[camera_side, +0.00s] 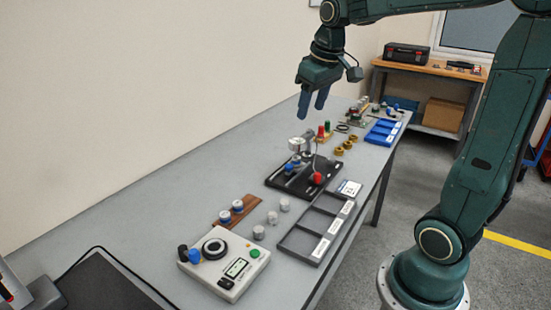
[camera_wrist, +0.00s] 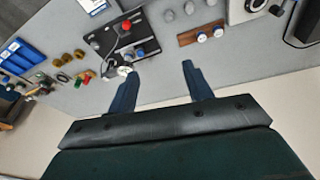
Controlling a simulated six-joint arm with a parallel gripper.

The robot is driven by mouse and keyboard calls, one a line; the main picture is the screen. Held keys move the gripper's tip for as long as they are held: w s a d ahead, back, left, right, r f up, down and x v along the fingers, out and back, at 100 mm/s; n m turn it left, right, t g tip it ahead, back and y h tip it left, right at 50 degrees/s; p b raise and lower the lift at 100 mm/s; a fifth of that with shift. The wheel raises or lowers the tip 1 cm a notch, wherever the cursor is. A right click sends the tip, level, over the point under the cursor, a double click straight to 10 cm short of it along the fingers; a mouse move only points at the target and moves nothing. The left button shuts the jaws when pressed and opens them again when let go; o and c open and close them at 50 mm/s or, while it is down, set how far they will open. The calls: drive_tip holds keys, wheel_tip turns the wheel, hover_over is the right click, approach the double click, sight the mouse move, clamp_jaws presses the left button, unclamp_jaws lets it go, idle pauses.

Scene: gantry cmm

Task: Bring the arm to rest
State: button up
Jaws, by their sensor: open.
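My gripper (camera_side: 313,104) hangs above the far part of the grey bench, fingers pointing down, in the side view. Its two blue fingers are apart with nothing between them. In the wrist view my gripper (camera_wrist: 157,82) also shows open and empty, with the bench top beyond the fingertips. My arm is raised, well clear of the bench. Below the gripper in the side view stands a black fixture plate (camera_side: 277,181) with a red knob (camera_side: 317,179) and a round dial gauge (camera_side: 296,144).
The grey bench (camera_side: 150,215) also holds a white control box (camera_side: 220,283), a wooden block (camera_side: 222,222), small grey cylinders, a grey sorting tray (camera_side: 292,241), brass rings and a blue tray (camera_side: 383,132). A wooden workbench (camera_side: 420,68) stands behind. The air around my gripper is free.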

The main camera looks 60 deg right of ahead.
drive_tip(key=s+a+f+n+t+y, duration=0.1)
drive_tip(key=s+a+f+n+t, duration=0.1)
drive_tip(key=s+a, duration=1.1)
drive_tip(key=shift+s+f+t, duration=0.4)
drive_tip(key=shift+s+f, duration=0.25)
drive_tip(key=shift+s, duration=0.25)
